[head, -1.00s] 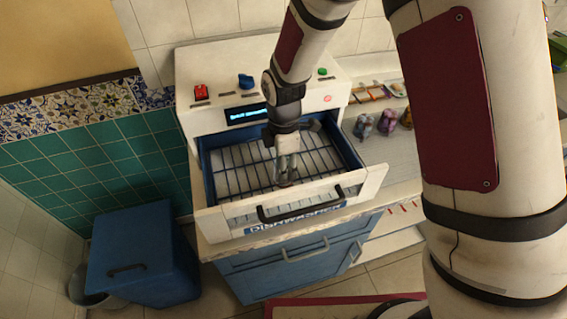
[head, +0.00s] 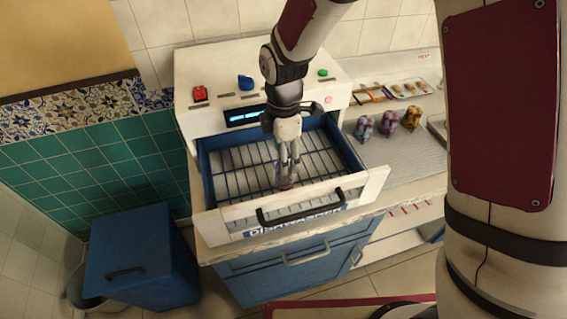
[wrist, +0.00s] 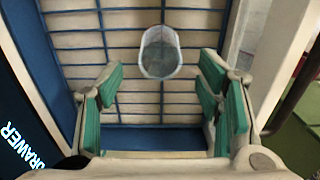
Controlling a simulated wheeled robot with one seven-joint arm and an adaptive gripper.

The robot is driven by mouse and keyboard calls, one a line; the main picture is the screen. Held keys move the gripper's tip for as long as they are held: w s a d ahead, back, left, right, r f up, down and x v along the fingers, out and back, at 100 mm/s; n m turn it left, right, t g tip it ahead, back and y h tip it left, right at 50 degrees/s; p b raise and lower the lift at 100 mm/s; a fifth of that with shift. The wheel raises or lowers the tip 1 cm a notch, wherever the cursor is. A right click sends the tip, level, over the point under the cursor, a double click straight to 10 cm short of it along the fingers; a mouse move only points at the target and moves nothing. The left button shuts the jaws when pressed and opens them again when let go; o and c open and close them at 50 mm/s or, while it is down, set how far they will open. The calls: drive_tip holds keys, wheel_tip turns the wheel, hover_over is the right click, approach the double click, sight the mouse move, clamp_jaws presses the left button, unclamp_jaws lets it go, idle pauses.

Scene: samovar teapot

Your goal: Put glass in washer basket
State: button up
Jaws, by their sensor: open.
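In the wrist view the glass (wrist: 160,52) shows against the basket wires, ahead of and midway between the green finger pads. My gripper (head: 289,160) is above the basket and points down at the glass. Its fingers (wrist: 160,85) are spread apart with nothing between the pads. In the head view the fingertips overlap the top of the glass, so the exact gap is hard to tell.
The white dishwasher (head: 215,70) with its buttons stands behind the open drawer. The drawer's front panel (head: 370,190) and dark handle (head: 300,207) are close in front. A blue bin (head: 140,255) stands at lower left.

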drive_tip(key=s+d+r+m+t, duration=0.1)
drive_tip(key=d+r+m, duration=0.15)
drive_tip(key=r, duration=0.45)
drive_tip(key=s+d+r+m, duration=0.1)
drive_tip(key=d+r+m, duration=0.15)
drive_tip(key=r, duration=0.55)
drive_tip(key=s+d+r+m+t, duration=0.2)
drive_tip(key=s+d+r+m, duration=0.2)
drive_tip(key=s+d+m, duration=0.2)
drive_tip(key=s+d+r+m+t, duration=0.2)
drive_tip(key=s+d+r+m, duration=0.3)
drive_tip(key=s+m, duration=0.5)
drive_tip(key=shift+s+d+b, duration=0.35)
drive_tip(key=shift+d+b, duration=0.05)
drive_tip(key=shift+d, duration=0.75)
